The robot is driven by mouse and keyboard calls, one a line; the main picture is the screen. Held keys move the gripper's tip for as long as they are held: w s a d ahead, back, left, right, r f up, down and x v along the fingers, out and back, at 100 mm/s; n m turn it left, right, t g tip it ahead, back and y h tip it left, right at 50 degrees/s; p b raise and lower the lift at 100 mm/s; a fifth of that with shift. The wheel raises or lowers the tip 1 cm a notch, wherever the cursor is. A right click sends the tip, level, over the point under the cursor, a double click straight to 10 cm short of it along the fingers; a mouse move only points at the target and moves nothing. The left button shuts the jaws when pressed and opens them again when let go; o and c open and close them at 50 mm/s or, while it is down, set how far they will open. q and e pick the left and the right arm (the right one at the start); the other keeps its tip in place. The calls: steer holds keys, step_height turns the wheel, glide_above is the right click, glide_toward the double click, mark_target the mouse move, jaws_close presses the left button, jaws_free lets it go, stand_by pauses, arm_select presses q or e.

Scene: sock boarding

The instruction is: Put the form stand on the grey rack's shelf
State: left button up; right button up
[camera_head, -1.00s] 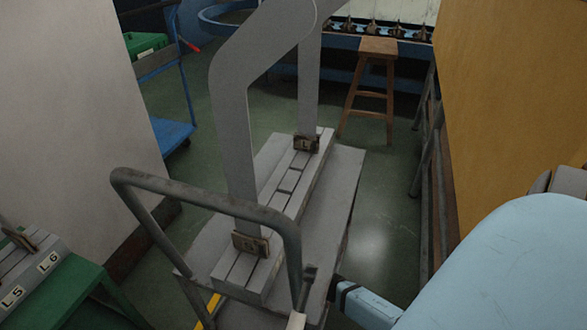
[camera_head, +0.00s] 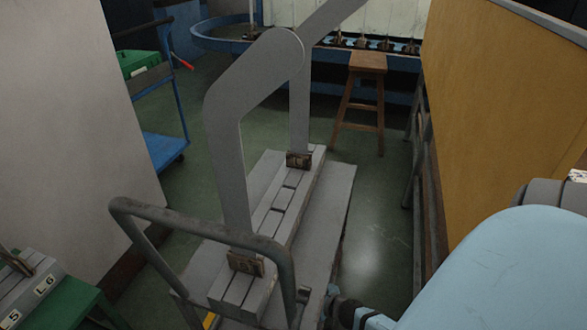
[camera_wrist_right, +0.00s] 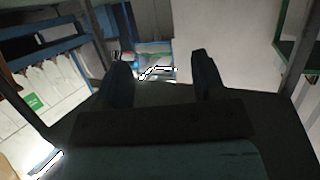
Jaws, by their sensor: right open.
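The form stand (camera_head: 281,212) is a long grey slotted block with two tall, flat, leg-shaped grey forms (camera_head: 226,150) upright in it. It rests on the grey deck of a cart (camera_head: 335,205), behind the cart's tube handle (camera_head: 200,226). Small dark tags show at the forms' feet. My right arm comes in from the right. Its gripper (camera_head: 335,303) is low by the cart's near right corner, partly hidden. In the right wrist view its two dark fingers (camera_wrist_right: 162,78) are apart with nothing between them. My left gripper is not in view. I cannot clearly identify the rack's shelf.
A green table (camera_head: 75,300) at lower left holds another slotted block with labels (camera_head: 28,288). A pale wall (camera_head: 60,120) stands left, a yellow panel (camera_head: 490,100) right with grey posts beside it. A wooden stool (camera_head: 366,90) and blue trolley (camera_head: 165,148) stand behind. Green floor lies between.

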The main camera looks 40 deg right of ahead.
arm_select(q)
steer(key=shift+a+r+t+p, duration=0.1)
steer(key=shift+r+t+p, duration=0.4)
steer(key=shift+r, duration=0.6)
arm_select(e)
steer(key=shift+v, duration=2.3)
